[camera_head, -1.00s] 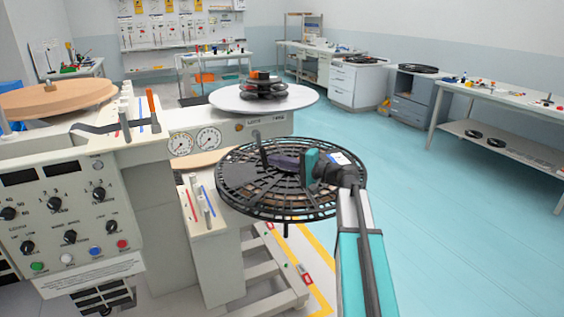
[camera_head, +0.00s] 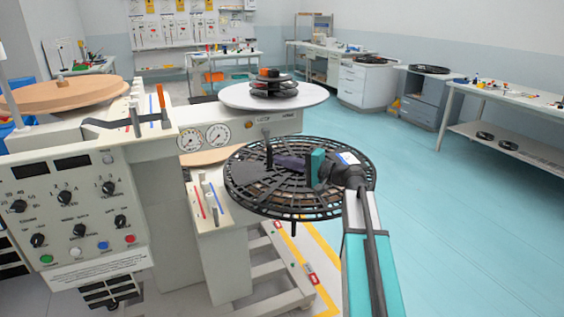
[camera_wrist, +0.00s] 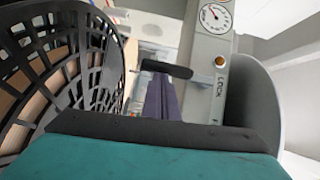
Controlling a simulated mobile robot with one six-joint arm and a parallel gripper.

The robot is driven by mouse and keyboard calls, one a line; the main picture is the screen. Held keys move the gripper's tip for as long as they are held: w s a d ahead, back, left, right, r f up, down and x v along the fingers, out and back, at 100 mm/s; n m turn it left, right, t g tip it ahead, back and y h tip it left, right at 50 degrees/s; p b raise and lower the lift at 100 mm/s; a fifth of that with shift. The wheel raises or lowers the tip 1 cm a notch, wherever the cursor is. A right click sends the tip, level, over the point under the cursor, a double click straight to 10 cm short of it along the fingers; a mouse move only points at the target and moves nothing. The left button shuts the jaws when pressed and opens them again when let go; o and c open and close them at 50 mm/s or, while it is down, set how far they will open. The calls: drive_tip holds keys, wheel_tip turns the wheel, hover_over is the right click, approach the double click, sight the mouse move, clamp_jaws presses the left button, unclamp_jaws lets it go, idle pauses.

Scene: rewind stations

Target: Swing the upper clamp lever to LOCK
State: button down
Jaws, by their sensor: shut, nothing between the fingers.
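A black bar-shaped handle (camera_head: 268,155), seemingly the upper clamp lever, stands upright in front of the machine's upper beam (camera_head: 225,126). In the wrist view this handle (camera_wrist: 170,70) lies across the picture. The word LOCK is printed on the beam (camera_wrist: 220,110) to its right. My gripper (camera_head: 284,160) has a teal body and purple fingers, pointing left toward the handle. Its fingers (camera_wrist: 161,92) look shut and empty, with their tips close to the handle. I cannot tell whether they touch it. The lever's pivot is hidden.
A black slotted reel (camera_head: 335,200) lies just below my gripper. A white disc (camera_head: 310,98) with a black and orange stack (camera_head: 273,80) is above and behind. A control panel (camera_head: 75,205) stands at the left. The floor at right (camera_head: 470,220) is clear.

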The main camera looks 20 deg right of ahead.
drive_tip(key=w+d+v, duration=0.1)
drive_tip(key=d+v, duration=0.1)
drive_tip(key=v, duration=1)
drive_tip(key=shift+d+f+b, duration=0.2)
drive_tip(key=shift+d+b, duration=0.1)
idle(0.3)
